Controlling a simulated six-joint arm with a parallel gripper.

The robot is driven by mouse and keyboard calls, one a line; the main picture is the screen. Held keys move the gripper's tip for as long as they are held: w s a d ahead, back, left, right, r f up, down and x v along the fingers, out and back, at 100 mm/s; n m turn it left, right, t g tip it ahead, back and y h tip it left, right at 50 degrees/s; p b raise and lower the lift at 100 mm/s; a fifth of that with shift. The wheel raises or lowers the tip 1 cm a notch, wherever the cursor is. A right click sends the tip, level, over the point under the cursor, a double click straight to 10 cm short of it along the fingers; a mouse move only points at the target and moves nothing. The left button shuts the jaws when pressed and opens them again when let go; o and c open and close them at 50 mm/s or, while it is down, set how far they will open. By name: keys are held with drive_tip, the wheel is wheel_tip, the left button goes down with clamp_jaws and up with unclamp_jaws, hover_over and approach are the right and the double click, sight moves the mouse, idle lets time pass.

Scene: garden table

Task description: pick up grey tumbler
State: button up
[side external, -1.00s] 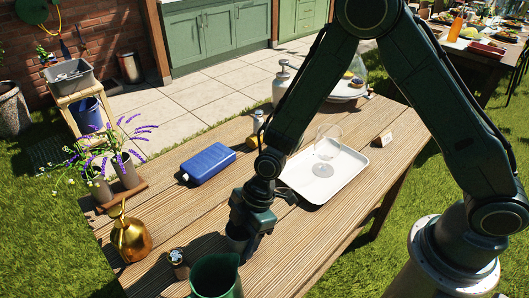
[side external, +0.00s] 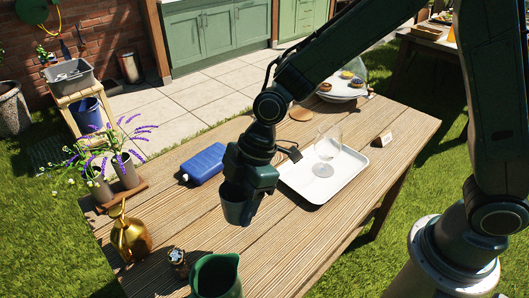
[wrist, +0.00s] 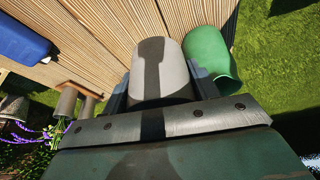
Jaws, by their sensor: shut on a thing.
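The grey tumbler (side external: 233,205) is between the fingers of my gripper (side external: 240,200) in the side external view. My gripper is shut on it and holds it upright above the wooden table (side external: 295,235). In the wrist view the grey tumbler (wrist: 160,72) sits between the two fingers of my gripper (wrist: 160,88), with a dark shadow across it.
A green jug (side external: 217,276) stands at the front edge, with a small shaker (side external: 177,262) and a brass watering can (side external: 130,238) to its left. A white tray (side external: 318,186) with a clear glass (side external: 327,150) is to the right.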

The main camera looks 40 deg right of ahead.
wheel_tip(320, 180, up, 8)
drive_tip(key=shift+f, duration=0.25)
drive_tip(key=shift+w+d, duration=0.1)
idle(0.5)
